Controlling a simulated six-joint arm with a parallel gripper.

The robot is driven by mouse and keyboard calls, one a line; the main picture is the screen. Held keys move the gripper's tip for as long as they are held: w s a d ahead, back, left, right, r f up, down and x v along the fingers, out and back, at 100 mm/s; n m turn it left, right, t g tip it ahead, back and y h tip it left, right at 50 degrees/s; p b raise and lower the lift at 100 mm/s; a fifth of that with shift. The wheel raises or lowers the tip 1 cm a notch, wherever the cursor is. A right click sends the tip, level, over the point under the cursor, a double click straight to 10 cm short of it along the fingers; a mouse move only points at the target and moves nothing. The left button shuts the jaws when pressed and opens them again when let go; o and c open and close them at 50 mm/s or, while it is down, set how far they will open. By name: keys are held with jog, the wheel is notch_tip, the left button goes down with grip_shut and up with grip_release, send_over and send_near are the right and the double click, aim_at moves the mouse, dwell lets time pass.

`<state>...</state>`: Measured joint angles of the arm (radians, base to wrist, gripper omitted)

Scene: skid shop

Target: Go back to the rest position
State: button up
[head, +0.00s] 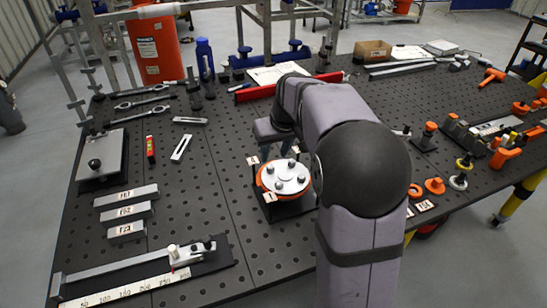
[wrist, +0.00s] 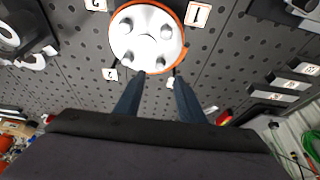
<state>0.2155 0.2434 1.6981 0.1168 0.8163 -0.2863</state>
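My gripper (wrist: 156,88) is open in the wrist view, its two dark fingers apart with nothing between them. In the head view the gripper (head: 274,146) is above the table, just behind a round white plate (head: 285,178) with an orange rim and several upright studs. The plate sits on a dark base with small number tags around it. In the wrist view the plate (wrist: 147,38) lies beyond the fingertips. Whether the fingers touch it cannot be told. My arm covers part of the table to the right of the plate.
The black perforated table (head: 215,210) has a bare stretch left of the plate. Labelled grey blocks (head: 127,211), a long ruler fixture (head: 140,275) and wrenches (head: 140,106) lie at left. A red bar (head: 285,88) is behind; orange-handled tools (head: 505,156) stand at right.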

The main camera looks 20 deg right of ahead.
dwell(0.4)
jog(key=s+a+f+g, duration=0.1)
jog(key=s+f, duration=0.3)
jog(key=s, duration=0.5)
jog(key=s+a+f+g, duration=0.2)
jog(key=s+a+f, duration=0.2)
jog(key=s, duration=0.5)
jog(key=s+a+f+g, duration=0.1)
jog(key=s+a+f, duration=0.2)
jog(key=s, duration=0.6)
jog(key=shift+a+f+g, duration=0.25)
jog(key=shift+f+g, duration=0.05)
jog(key=shift+f, duration=0.65)
